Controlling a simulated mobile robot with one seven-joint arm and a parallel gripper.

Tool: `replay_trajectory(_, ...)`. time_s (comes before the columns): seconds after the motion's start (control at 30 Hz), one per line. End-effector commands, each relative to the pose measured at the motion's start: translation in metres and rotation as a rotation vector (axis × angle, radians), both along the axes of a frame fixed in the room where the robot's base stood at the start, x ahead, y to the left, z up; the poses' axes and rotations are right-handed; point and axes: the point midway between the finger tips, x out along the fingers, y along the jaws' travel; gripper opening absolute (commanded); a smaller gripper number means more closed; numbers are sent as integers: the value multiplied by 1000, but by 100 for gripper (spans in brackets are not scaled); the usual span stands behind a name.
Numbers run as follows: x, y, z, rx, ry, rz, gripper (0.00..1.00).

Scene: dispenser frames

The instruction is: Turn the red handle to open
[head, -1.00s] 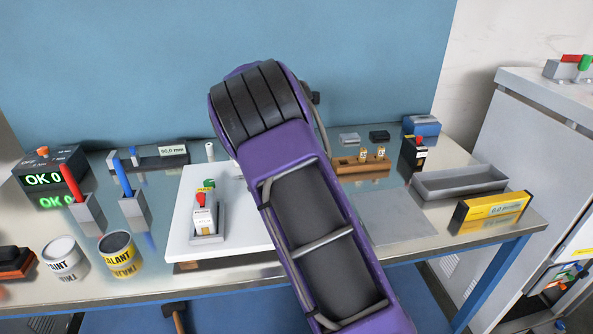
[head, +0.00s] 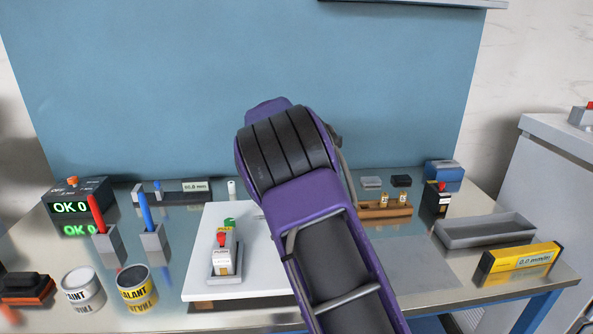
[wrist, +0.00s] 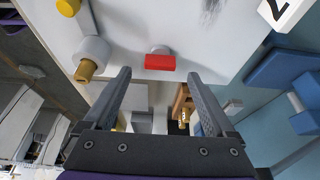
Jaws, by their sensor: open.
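In the wrist view, a red bar-shaped handle (wrist: 160,62) sits on a short grey stem against a white surface. My gripper (wrist: 158,76) is open, with its two dark fingers apart on either side of the handle's line. The handle lies just beyond the fingertips, between them in the picture; whether they touch it cannot be told. Nothing is held. In the head view my purple arm hides my gripper and the handle.
A brass-tipped white fitting (wrist: 90,55) and a yellow knob (wrist: 68,7) are left of the handle. On the bench, a white board (head: 200,285) carries a red-topped block (head: 223,262).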

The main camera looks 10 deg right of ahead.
Motion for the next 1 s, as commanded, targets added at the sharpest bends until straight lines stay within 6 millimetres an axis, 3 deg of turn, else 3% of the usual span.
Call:
replay_trajectory(0.3,1,31,76,0,-4,1,90)
replay_trajectory(0.5,1,44,108,0,-2,1,90)
replay_trajectory(0.7,1,50,121,0,-1,0,90)
replay_trajectory(1.0,1,50,122,0,0,0,90)
